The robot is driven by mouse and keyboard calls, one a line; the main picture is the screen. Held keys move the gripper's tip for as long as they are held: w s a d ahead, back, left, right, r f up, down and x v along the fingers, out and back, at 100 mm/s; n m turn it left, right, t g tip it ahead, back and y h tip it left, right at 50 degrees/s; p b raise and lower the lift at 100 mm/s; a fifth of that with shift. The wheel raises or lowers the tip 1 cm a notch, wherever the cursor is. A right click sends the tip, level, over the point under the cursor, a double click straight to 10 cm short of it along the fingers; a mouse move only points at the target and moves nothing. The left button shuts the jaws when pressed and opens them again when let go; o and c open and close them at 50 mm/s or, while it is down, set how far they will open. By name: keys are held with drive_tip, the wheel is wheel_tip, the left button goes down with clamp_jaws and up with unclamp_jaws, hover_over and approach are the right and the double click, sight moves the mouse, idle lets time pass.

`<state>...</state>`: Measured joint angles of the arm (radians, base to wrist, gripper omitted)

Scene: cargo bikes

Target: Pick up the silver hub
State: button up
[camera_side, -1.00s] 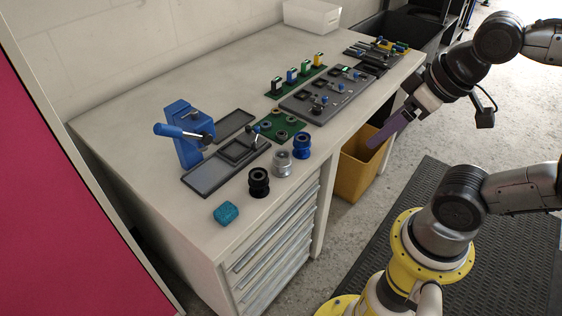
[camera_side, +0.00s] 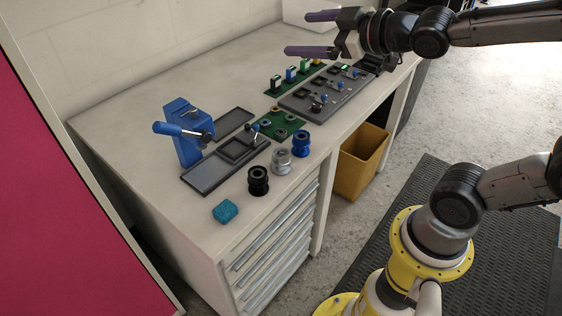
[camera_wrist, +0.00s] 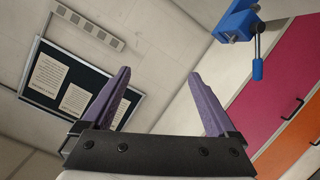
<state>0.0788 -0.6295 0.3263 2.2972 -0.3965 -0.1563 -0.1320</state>
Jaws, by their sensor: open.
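The silver hub (camera_side: 281,160) stands upright near the front edge of the workbench, between a black hub (camera_side: 258,181) and a blue hub (camera_side: 301,143). My gripper (camera_side: 305,33) is open and empty, well above the back right part of the bench. Its two purple fingers point to the left, up and away from the silver hub. In the wrist view my gripper (camera_wrist: 165,98) shows both fingers spread with nothing between them. The silver hub is not in the wrist view.
A blue press (camera_side: 187,135) with a lever stands on the bench (camera_side: 130,135) at the left. A dark tray (camera_side: 212,172), a teal block (camera_side: 225,211) and a grey fixture board (camera_side: 340,98) lie around the hubs. A yellow bin (camera_side: 350,170) stands below.

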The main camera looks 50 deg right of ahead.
drive_tip(key=w+f+n+t+y, duration=0.1)
drive_tip(key=w+f+n+y, duration=0.3)
drive_tip(key=w, duration=0.3)
drive_tip(key=m+t+y, duration=0.1)
drive_tip(key=m+y, duration=0.1)
drive_tip(key=m, duration=0.4)
approach(274, 154)
drive_tip(key=shift+x, duration=5.5)
drive_tip(key=shift+f, duration=0.1)
clamp_jaws()
